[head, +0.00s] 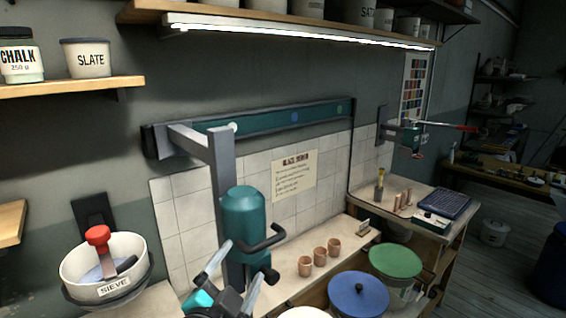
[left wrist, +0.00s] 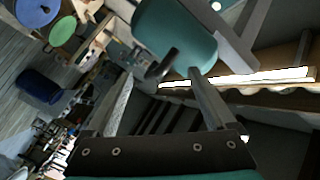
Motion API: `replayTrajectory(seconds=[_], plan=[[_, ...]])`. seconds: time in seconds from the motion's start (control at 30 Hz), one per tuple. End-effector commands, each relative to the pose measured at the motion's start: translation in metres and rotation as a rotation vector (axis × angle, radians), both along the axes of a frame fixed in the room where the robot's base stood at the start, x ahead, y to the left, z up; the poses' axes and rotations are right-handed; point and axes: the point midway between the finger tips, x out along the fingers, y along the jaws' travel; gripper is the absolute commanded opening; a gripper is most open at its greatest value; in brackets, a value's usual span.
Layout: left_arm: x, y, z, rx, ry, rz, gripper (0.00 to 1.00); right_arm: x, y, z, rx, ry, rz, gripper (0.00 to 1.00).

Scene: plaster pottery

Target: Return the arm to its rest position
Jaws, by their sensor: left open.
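My left gripper (head: 246,262) is low in the middle of the head view, pointing up and away. Its two fingers stand apart with nothing held between them. In the left wrist view the open left gripper (left wrist: 162,74) shows its fingers spread, with a teal cylinder (left wrist: 178,35) beyond the tips. In the head view this teal cylinder (head: 244,213) hangs on a grey upright, and its dark bent handle (head: 265,240) is just above the fingers. I cannot tell the exact gap between fingers and cylinder. My right gripper is in neither view.
A teal wall rail (head: 290,117) carries the grey upright (head: 219,180). Three small clay cups (head: 320,257) stand on the bench to the right. Blue (head: 358,293) and green (head: 395,261) lidded tubs stand in front. A sieve bowl (head: 104,268) is at left, below shelves.

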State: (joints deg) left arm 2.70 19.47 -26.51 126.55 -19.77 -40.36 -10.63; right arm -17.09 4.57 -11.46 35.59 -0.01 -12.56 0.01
Motion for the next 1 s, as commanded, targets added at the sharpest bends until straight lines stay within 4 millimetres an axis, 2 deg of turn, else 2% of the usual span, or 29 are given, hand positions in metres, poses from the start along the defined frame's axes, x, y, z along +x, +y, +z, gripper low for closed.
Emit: replayTrajectory(seconds=[0.03,0.1,0.2,0.3,0.5,0.67,0.7,0.73,0.87,1.0], plan=[[-0.014,0.013,-0.028,-0.061,0.123,0.057,0.89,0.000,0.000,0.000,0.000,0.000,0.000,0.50],[-0.035,0.030,-0.065,-0.134,0.287,0.136,0.89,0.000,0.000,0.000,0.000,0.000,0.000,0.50],[-0.075,0.050,-0.114,-0.224,0.519,0.246,0.89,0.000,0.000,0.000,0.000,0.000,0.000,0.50],[-0.119,0.064,-0.152,-0.294,0.719,0.343,0.89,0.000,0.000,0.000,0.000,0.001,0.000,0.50],[-0.203,0.080,-0.197,-0.381,1.033,0.494,0.89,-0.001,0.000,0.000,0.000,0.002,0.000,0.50],[-0.267,0.086,-0.216,-0.426,1.246,0.598,0.89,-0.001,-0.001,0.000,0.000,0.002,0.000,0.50],[-0.258,0.085,-0.235,-0.420,1.236,0.592,0.89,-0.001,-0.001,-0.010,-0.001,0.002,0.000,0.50],[-0.256,0.085,-0.246,-0.417,1.237,0.592,0.89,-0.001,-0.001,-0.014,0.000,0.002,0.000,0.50],[-0.250,0.084,-0.290,-0.411,1.246,0.592,0.89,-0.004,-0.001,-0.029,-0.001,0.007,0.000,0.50],[-0.249,0.083,-0.347,-0.402,1.264,0.594,0.89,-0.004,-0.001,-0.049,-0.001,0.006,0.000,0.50]])
